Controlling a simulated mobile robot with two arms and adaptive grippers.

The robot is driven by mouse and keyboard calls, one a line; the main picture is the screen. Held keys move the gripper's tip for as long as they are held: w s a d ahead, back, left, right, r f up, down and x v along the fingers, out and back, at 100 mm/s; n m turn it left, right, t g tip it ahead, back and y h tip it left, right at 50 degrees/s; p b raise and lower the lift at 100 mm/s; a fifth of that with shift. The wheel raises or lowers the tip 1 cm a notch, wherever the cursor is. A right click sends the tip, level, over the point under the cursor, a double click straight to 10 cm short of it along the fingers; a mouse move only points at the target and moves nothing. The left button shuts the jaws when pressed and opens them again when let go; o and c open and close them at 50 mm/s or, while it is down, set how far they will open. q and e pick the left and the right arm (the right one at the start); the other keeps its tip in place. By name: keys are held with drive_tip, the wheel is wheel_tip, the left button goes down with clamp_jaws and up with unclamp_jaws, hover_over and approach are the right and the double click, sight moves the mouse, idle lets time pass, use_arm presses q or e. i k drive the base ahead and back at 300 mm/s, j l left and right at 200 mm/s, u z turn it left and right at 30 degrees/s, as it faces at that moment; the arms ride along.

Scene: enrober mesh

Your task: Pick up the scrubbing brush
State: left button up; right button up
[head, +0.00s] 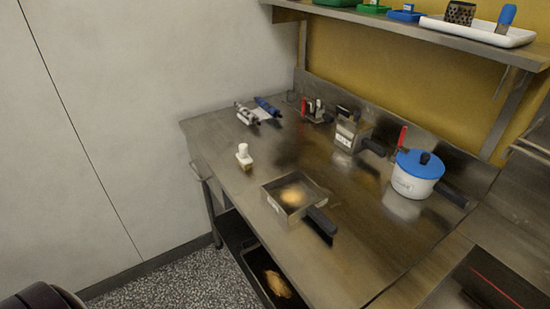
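A small white upright piece with a rounded knob and a paler beige foot (244,156) stands near the left edge of the steel table (345,262). It looks most like the scrubbing brush, but it is too small to be certain. Nothing touches it. Neither of my grippers is in view.
A square metal pan (275,205) with a black handle sits nearby, holding something yellowish. Behind are a metal box (345,137), a white pot (412,184) with blue lid, and a blue-and-white item (258,110). A shelf (400,24) overhangs the back. The table's front right is clear.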

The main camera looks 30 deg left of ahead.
sight(244, 160)
drive_tip(key=j+z, duration=0.3)
drive_tip(key=k+j+z, duration=0.1)
drive_tip(key=j+z, duration=0.2)
drive_tip(key=k+j+z, duration=0.15)
drive_tip(key=j+z, duration=0.2)
drive_tip(key=k+j+z, duration=0.15)
drive_tip(key=j+z, duration=0.15)
drive_tip(key=j, duration=0.1)
